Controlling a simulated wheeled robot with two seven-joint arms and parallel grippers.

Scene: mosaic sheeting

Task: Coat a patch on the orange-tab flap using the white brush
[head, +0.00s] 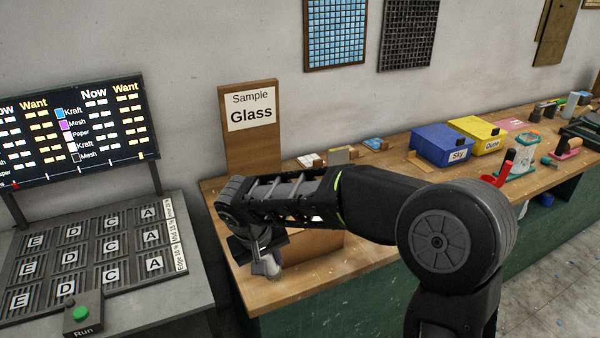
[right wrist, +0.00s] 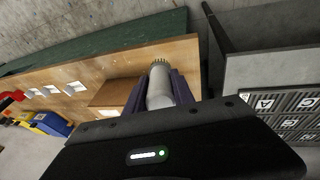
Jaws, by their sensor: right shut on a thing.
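My right gripper (head: 266,250) points down over the near left end of the wooden bench, at the bench's left edge. Its dark purple fingers (right wrist: 158,95) are shut on a pale, whitish cylindrical thing, which looks like the white brush (right wrist: 160,85). Its far end has a yellowish, bristle-like rim. In the head view only its pale lower end (head: 272,266) shows below the fingers, close to the bench top. I cannot tell whether it touches the bench. I cannot make out an orange-tab flap; my right arm hides part of the bench. My left gripper is not in view.
A brown box or block (head: 318,244) stands beside the gripper. Small sample pieces (head: 310,160) lie behind my arm. Blue (head: 443,146) and yellow (head: 476,133) bins and a red holder (head: 497,172) stand farther right. The "Glass" board (head: 251,135) rises behind. A lettered grille table (head: 95,250) is left.

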